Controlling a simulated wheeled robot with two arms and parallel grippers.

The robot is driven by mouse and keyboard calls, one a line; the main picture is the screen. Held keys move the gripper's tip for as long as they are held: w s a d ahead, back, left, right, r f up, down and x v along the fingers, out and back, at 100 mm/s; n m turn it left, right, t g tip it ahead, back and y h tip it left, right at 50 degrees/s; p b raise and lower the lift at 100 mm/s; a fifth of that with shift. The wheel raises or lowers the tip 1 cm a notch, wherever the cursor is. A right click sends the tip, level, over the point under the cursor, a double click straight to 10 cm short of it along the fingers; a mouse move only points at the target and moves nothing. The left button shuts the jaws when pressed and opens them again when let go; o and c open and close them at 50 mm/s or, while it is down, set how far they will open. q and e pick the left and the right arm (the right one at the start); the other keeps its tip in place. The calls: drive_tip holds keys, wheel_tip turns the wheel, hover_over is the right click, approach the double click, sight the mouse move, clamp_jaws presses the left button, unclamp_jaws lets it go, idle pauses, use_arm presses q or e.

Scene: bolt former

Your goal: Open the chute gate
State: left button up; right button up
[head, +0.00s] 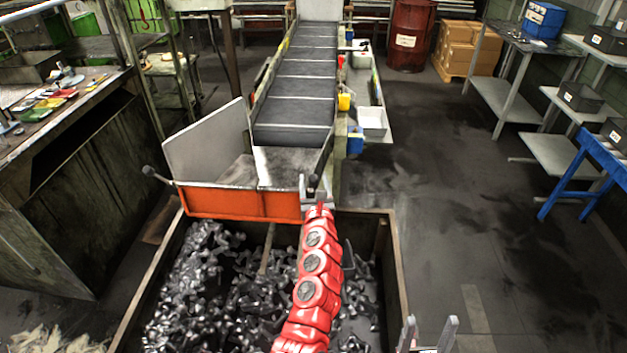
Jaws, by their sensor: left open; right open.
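The orange chute gate (240,203) hangs across the lower end of the chute (285,168), above the crate. A dark-knobbed handle (150,172) sticks out at its left end. Another dark knob (313,181) shows at its right end. My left gripper (313,184), on the red arm, is at that right end. Its fingers are open, one on each side of the dark knob; I cannot tell whether they touch it. The arm hides part of the gate's right end. My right gripper (430,325) is open and empty at the bottom edge, right of the crate.
A crate (400,270) holding many dark metal parts (215,285) stands below the gate. A conveyor (300,85) leads down to the chute. A workbench (60,125) stands left. A red barrel (410,35) and blue trestle (590,165) stand right. Floor right of the crate is clear.

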use_arm(q)
drive_tip(key=shift+w+a, duration=0.15)
drive_tip(key=shift+w, duration=0.15)
drive_tip(key=shift+c, duration=0.2)
clamp_jaws()
idle(1.1)
